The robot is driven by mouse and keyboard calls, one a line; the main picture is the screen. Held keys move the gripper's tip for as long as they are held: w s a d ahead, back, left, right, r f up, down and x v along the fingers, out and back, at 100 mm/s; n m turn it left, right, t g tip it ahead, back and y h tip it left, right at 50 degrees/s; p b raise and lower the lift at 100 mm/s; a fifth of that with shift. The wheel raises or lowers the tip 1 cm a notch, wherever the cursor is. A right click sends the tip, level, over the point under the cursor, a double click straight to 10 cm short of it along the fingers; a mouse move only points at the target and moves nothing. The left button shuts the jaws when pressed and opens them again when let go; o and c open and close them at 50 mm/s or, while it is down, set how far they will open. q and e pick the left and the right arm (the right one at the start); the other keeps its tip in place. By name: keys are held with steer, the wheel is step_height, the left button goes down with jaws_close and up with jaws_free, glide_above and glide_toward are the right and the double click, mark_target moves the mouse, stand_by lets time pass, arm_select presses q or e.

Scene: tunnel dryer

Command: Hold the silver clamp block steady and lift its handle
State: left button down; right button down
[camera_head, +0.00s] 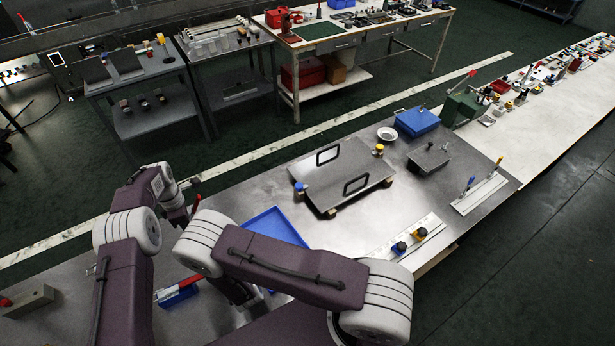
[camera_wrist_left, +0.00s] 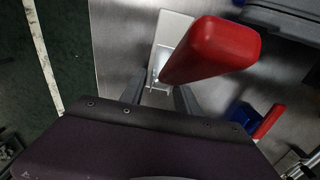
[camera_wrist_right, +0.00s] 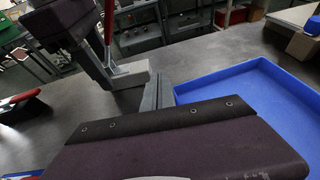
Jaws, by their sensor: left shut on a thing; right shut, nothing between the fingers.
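The silver clamp block (camera_wrist_right: 132,76) stands on the steel bench in the right wrist view, with its red handle (camera_wrist_right: 108,22) pointing up. My left gripper (camera_wrist_left: 160,92) is shut on the block, and the red handle (camera_wrist_left: 212,50) rises close to the left wrist camera. In the head view the handle (camera_head: 196,203) shows beside my left wrist, and the block is mostly hidden behind my arms. My right gripper (camera_wrist_right: 156,94) is shut and empty, low over the bench between the block and a blue tray. It is apart from the handle.
The blue tray (camera_head: 275,226) lies just right of the grippers. A blue clamp with a red handle (camera_head: 182,288) sits nearer me, and a grey block (camera_head: 30,300) lies at the far left. A steel plate with two black handles (camera_head: 345,172) occupies the bench's middle.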

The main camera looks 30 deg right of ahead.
steer(key=v, duration=0.3)
steer(key=shift+s+r, duration=0.1)
steer(key=shift+s, duration=0.2)
steer(key=w+d+m+h, duration=0.1)
steer(key=w+d, duration=0.1)
steer(key=d, duration=0.1)
steer(key=w+d+r+m+h, duration=0.1)
steer(key=w+d+m+h, duration=0.1)
steer(key=d, duration=0.1)
steer(key=w+d+r+m+h, duration=0.1)
steer(key=w+d, duration=0.1)
steer(key=d, duration=0.1)
steer(key=shift+w+d+r+m+h, duration=0.1)
steer(key=shift+d+m+h, duration=0.15)
steer(key=shift+m+h, duration=0.15)
steer(key=shift+s+d+r+m+g+h, duration=0.1)
steer(key=shift+d+r+m+g+h, duration=0.65)
steer(key=shift+d+m+g+h, duration=2)
steer(key=shift+s+d+r+m+g+h, duration=0.1)
steer(key=shift+d+r+m+g+h, duration=0.95)
steer(key=shift+d+m, duration=3.25)
steer(key=shift+s+d+r+m+g+h, duration=0.1)
steer(key=shift+d+r+m+g+h, duration=0.7)
steer(key=shift+d+m+g, duration=2.65)
steer(key=shift+a+f+m+t+h, duration=0.3)
steer(key=shift+a+m+t, duration=0.35)
steer(key=shift+t, duration=0.3)
